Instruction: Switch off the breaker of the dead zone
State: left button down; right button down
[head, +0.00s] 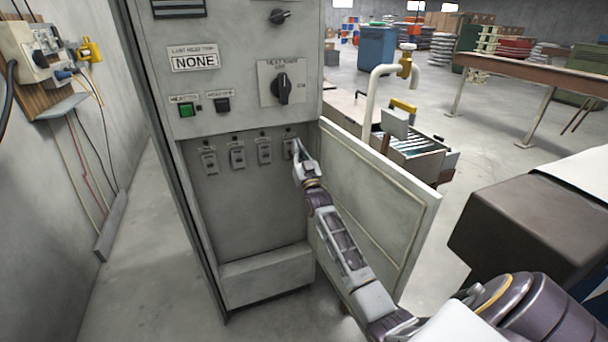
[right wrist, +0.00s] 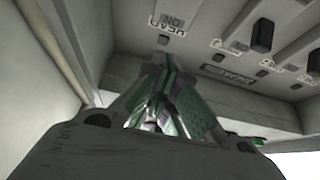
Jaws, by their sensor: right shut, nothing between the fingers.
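A grey cabinet (head: 255,205) stands in front of me. Several breakers sit in a row in its lower recess: one at far left (head: 209,160), then one (head: 237,157), then one (head: 264,152), and one at far right (head: 288,146). My right gripper (head: 299,149) is shut and empty at the far-right breaker, partly covering it. In the right wrist view the closed fingers (right wrist: 163,72) point at a dark toggle (right wrist: 163,40) beside a label. Contact is unclear, and the lever positions are too small to tell. My left gripper is out of view.
The cabinet's door (head: 375,200) hangs open on the right, beside my right arm. Above the breakers are a green switch (head: 186,110), a black switch (head: 222,105), a rotary knob (head: 283,88) and a plate reading NONE (head: 194,61). A wall with wiring is at left.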

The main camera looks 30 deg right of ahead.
jog(key=s+a+f, duration=0.1)
jog(key=s+f, duration=0.5)
jog(key=f, duration=0.1)
jog(key=shift+a+f, duration=0.15)
jog(key=shift+a, duration=0.1)
dwell(0.6)
